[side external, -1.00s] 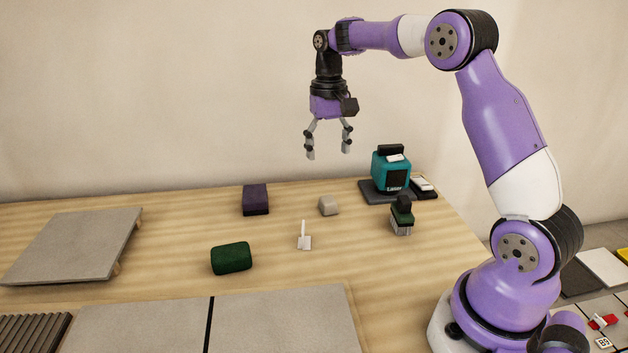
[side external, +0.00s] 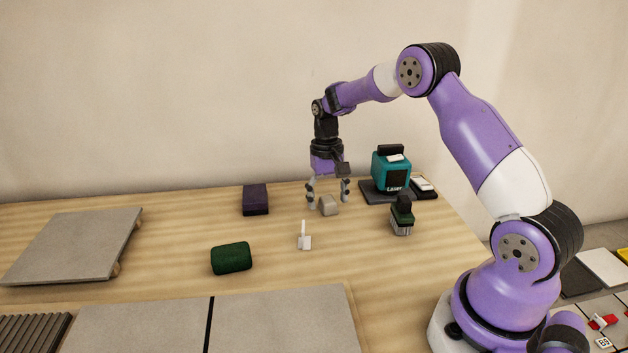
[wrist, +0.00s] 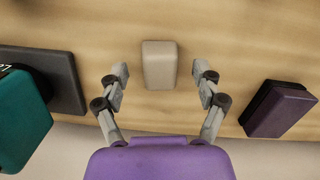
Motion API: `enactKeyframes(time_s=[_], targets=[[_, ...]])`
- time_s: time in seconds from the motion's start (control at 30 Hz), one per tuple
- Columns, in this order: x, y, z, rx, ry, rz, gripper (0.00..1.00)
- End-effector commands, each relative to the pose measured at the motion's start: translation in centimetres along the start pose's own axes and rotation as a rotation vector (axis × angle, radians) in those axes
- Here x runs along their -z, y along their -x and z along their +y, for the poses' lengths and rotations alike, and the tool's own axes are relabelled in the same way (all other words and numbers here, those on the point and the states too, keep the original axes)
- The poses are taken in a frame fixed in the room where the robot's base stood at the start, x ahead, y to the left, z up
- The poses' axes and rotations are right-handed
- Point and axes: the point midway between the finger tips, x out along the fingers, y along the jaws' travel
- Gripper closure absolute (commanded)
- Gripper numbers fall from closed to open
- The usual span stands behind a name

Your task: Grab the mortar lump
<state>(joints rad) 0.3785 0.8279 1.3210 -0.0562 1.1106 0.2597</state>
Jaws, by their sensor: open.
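The mortar lump is a small beige-grey block (side external: 328,205) on the wooden table. In the wrist view the lump (wrist: 159,65) lies between and slightly beyond my two fingertips, with a gap on each side. My gripper (side external: 328,204) is open and empty, pointing down, low over the table at the lump. In the wrist view my gripper (wrist: 161,72) has its fingers spread wide. In the side view the fingers stand at or just behind the lump; whether they touch the table I cannot tell.
A teal laser device (side external: 391,170) on a dark plate stands to the right. A dark purple block (side external: 256,199) is left. A white tile clip (side external: 304,238) and a green pad (side external: 231,258) lie in front. Grey tiles (side external: 280,318) cover the front.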

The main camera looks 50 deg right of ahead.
Motion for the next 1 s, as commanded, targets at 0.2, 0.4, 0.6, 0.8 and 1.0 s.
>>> enactKeyframes(time_s=[0.2,0.4,0.6,0.8,1.0], targets=[[0.0,0.0,0.0,0.000,0.001,0.001,0.32],[0.0,0.0,0.0,0.000,0.001,0.000,1.00],[0.0,-0.1,0.0,0.000,0.001,-0.001,1.00],[-0.1,0.3,0.0,0.000,0.001,-0.001,1.00],[-0.3,2.6,0.0,0.001,0.001,0.003,1.00]])
